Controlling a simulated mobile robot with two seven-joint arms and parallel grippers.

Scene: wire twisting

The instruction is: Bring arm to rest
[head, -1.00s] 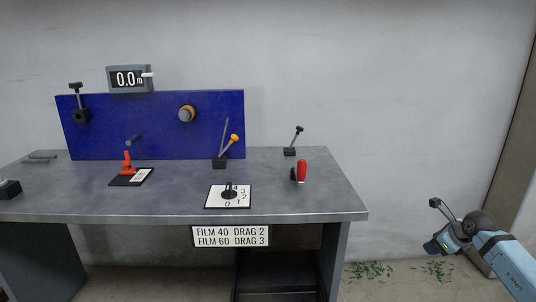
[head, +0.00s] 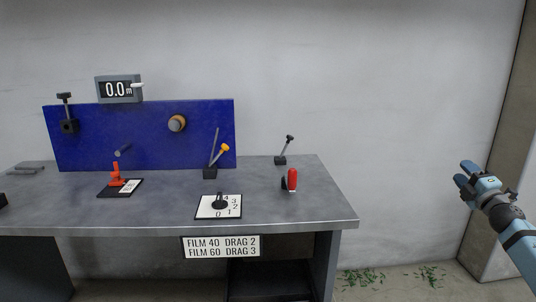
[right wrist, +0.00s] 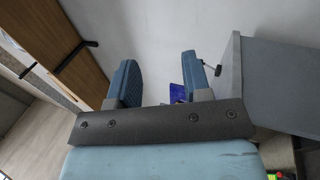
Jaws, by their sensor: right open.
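My right gripper (head: 464,174) is at the right of the head view, raised in front of the grey wall and well apart from the workbench. Its two blue fingers are apart with nothing between them. In the right wrist view the open fingers (right wrist: 158,82) show again, with the bench to their right. My left gripper and left arm are not in view.
The grey workbench (head: 140,212) carries a blue panel (head: 90,140), an orange-red lever (head: 116,178), a numbered dial plate (head: 203,210), a red-handled part (head: 292,179) and a black lever (head: 285,152). A meter (head: 119,89) reads 0.0 m. Space between bench and gripper is clear.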

